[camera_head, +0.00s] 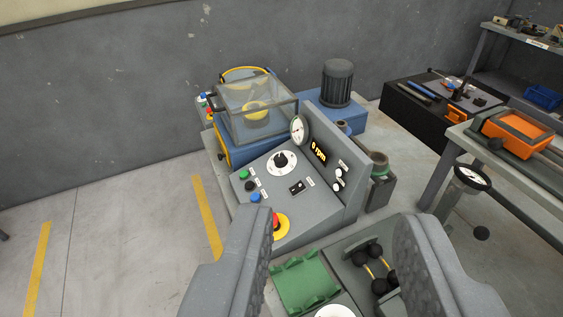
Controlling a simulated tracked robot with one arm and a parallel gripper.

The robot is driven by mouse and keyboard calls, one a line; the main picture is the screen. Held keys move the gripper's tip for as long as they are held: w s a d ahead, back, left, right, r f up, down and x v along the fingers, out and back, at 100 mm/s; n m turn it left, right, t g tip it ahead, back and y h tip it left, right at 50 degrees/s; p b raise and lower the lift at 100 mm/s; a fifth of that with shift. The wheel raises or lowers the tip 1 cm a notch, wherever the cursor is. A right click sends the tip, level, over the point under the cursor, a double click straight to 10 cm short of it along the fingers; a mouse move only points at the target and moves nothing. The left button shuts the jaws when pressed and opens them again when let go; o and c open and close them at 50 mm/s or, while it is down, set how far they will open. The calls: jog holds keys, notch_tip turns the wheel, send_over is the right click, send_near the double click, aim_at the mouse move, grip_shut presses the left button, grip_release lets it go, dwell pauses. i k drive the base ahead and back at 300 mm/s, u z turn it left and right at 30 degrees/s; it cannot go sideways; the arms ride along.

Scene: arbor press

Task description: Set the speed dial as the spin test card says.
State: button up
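The speed dial (282,163) is a white disc with a black knob on the sloped grey control panel (319,208). Its scale marks are too small to read. A display (319,151) on the panel's upright part reads "0 rpm" in yellow. My gripper (333,217) is open, with its two grey fingers wide apart at the bottom of the view. Nothing is seen held between the fingers. The dial lies beyond the fingertips, up and left of the gap's middle. I cannot make out a spin test card.
Green, black and blue buttons and a red emergency knob (276,221) on yellow sit near the dial. A round gauge (299,130) stands above it. Behind is a clear-covered blue machine (232,131). A green tray (304,284) lies between the fingers. A workbench (487,150) stands right; the left floor is clear.

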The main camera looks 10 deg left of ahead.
aim_at(280, 160)
jog(key=k, duration=1.15)
jog(key=u, duration=0.5)
jog(key=i, duration=2.1)
jog(key=z, duration=0.6)
